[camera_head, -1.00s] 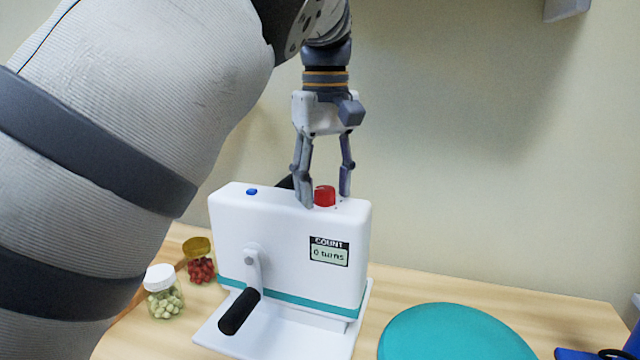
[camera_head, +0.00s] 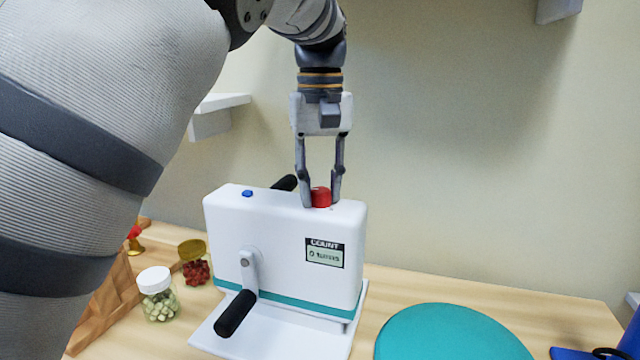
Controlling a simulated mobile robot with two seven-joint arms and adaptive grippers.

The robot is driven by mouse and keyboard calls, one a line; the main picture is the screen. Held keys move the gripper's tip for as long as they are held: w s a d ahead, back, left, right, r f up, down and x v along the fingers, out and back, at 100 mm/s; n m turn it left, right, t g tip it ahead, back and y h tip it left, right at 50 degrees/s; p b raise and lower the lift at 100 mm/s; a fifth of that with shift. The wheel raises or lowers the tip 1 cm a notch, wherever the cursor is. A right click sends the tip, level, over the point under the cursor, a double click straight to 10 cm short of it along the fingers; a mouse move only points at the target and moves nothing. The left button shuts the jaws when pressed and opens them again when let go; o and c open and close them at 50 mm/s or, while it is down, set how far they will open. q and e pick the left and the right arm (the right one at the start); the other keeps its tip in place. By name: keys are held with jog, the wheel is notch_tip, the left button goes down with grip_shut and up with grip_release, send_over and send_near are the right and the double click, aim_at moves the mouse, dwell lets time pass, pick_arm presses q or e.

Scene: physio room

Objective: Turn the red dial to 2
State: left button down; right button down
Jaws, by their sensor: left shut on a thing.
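The red dial (camera_head: 321,197) sits on top of a white exercise machine (camera_head: 225,228), near its right end. My left gripper (camera_head: 320,199) points straight down from above, with one finger on each side of the dial. It is shut on the dial. The machine's front display (camera_head: 324,253) reads COUNT and 0 turns. The numbers around the dial are too small to read, so I cannot tell its setting. My right gripper is not in view.
A blue button (camera_head: 247,193) is on the machine's top left, with black crank handles (camera_head: 236,313) front and back. Jars with a white lid (camera_head: 154,280) and a gold lid (camera_head: 192,249) stand left. A teal disc (camera_head: 450,335) lies right. A wall shelf (camera_head: 215,110) is behind.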

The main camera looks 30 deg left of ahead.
aim_at(320, 190)
pick_arm(q)
jog(key=m, duration=0.4)
jog(key=shift+m, duration=2.3)
jog(key=c, duration=1.3)
grip_release()
notch_tip(320, 190, up, 8)
jog(key=shift+f, duration=0.25)
